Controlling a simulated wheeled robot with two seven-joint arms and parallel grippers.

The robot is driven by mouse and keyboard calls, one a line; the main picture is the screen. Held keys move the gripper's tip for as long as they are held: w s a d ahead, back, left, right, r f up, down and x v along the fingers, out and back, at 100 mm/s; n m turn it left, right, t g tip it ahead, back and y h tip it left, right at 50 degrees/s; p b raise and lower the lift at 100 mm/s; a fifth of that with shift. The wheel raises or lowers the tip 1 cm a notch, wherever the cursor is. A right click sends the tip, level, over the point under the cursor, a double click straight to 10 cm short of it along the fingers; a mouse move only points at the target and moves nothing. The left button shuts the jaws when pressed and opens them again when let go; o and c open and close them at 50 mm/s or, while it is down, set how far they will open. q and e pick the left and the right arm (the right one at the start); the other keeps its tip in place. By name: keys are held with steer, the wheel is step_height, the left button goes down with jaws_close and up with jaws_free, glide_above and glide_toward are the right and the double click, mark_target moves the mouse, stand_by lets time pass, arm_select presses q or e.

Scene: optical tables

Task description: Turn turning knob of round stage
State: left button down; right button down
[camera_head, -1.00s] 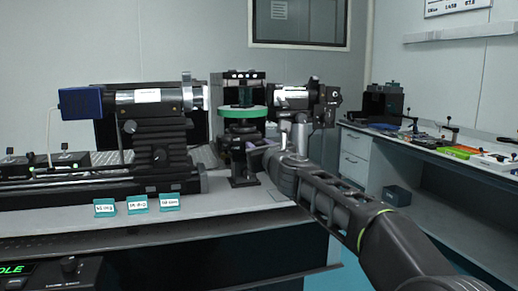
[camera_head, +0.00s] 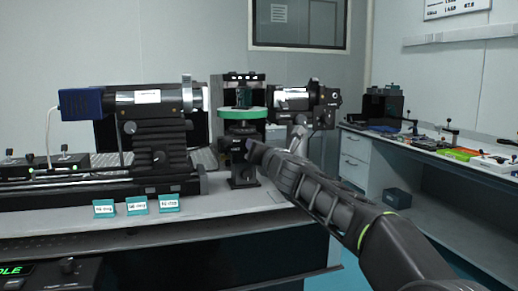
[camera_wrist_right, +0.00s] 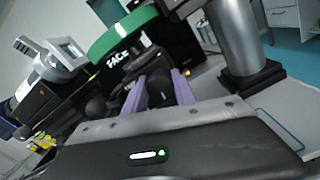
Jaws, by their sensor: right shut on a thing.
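The round stage with a green ring (camera_head: 242,113) stands on a black post on the optical table. Its green rim (camera_wrist_right: 122,35) also shows in the right wrist view, with the word "FACE" on the dark part beneath it. My right arm comes in from the right, and its gripper (camera_head: 254,151) is just below the ring. In the right wrist view, the purple fingers of my right gripper (camera_wrist_right: 158,88) are shut on the dark turning knob (camera_wrist_right: 160,92) under the ring. The fingers hide much of the knob. My left gripper is not in view.
A cylinder device with a blue end (camera_head: 82,103) stands left of the stage. A black and silver device (camera_head: 300,97) stands close to its right. A metal post (camera_wrist_right: 236,45) is right of my fingers. Small label stands (camera_head: 136,205) line the table's front edge.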

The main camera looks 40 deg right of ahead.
steer(key=shift+f, duration=0.1)
steer(key=c, duration=1)
jaws_free()
steer(key=b+v, duration=0.1)
steer(key=v, duration=0.6)
steer(key=shift+s+a, duration=0.15)
steer(key=shift+s, duration=0.2)
